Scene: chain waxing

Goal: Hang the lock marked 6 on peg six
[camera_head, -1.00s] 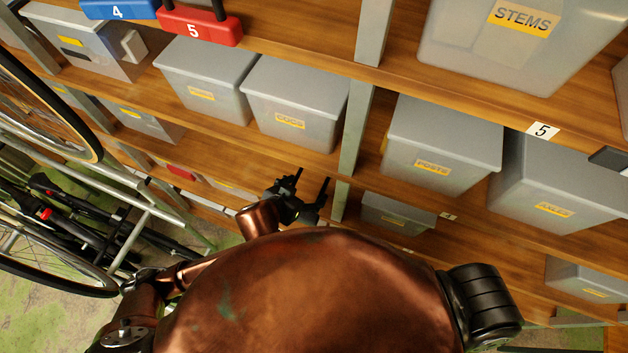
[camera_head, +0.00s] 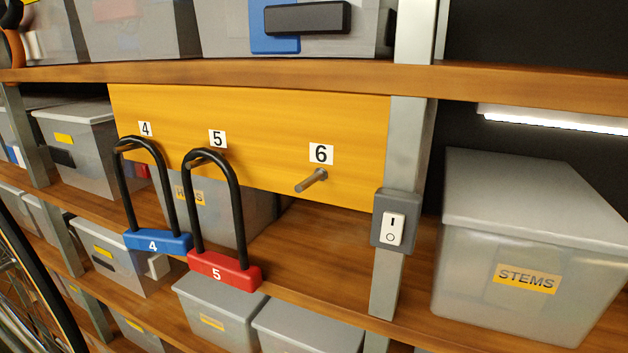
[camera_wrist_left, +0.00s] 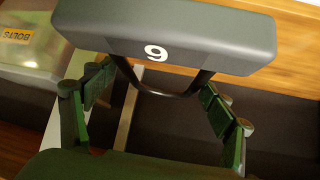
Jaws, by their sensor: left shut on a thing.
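The lock marked 6 (camera_wrist_left: 165,38) has a grey body and a black shackle; it shows in the left wrist view, where its digit appears upside down. My left gripper (camera_wrist_left: 155,88) is shut on it, with green fingers at either side of the shackle. In the head view, peg six (camera_head: 312,181) is a bare metal peg under the label 6 (camera_head: 321,154) on a yellow board (camera_head: 270,125). Neither gripper shows in the head view, so the lock's distance from the peg cannot be told.
A blue lock marked 4 (camera_head: 158,243) and a red lock marked 5 (camera_head: 225,272) hang left of peg six. A switch box (camera_head: 394,220) sits on the metal post right of it. A shelf edge (camera_head: 230,73) runs above the board. A STEMS bin (camera_head: 525,250) stands right.

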